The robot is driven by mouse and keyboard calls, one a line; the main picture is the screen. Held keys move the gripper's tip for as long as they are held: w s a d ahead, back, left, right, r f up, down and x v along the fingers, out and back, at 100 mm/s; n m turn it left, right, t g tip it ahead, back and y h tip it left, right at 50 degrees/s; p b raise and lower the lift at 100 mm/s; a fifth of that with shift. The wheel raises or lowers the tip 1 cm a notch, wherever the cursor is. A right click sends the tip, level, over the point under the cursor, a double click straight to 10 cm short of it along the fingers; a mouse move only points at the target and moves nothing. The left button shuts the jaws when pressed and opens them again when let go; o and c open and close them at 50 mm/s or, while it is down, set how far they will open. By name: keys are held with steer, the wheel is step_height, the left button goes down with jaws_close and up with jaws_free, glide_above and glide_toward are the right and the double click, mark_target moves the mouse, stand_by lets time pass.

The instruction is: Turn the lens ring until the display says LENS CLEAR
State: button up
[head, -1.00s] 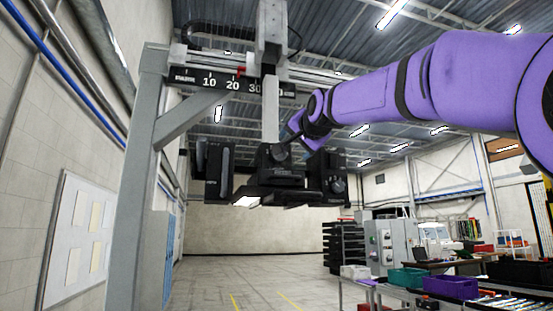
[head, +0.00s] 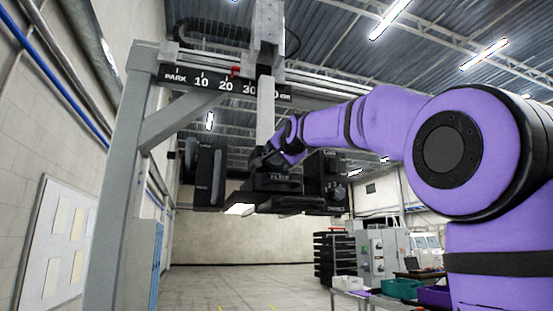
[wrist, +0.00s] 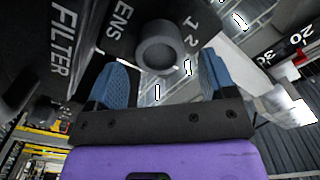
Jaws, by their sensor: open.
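In the wrist view a dark round ring or knob (wrist: 158,46) sits on a black housing, beside lettering ending in "ENS" and the numerals 1 and 2. My gripper (wrist: 162,68) is open, its two blue fingers spread below the ring. The ring appears between and beyond the fingertips; contact cannot be told. In the head view the black camera-like unit (head: 284,206) hangs from a vertical post, and my gripper (head: 264,158) is at its upper middle, small and dark. The right-hand housing (head: 325,176) carries small numerals. No readable LENS CLEAR text shows.
A panel lettered FILTER (wrist: 62,40) is left of the ring. A gantry upright (head: 122,190) and a scale bar (head: 222,84) with a red pointer frame the unit. A black side box (head: 208,174) hangs at left. The floor below is clear.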

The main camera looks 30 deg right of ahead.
steer(key=shift+x, duration=1.45)
steer(key=c, duration=0.9)
steer(key=shift+n, duration=1.5)
steer(key=o, duration=0.9)
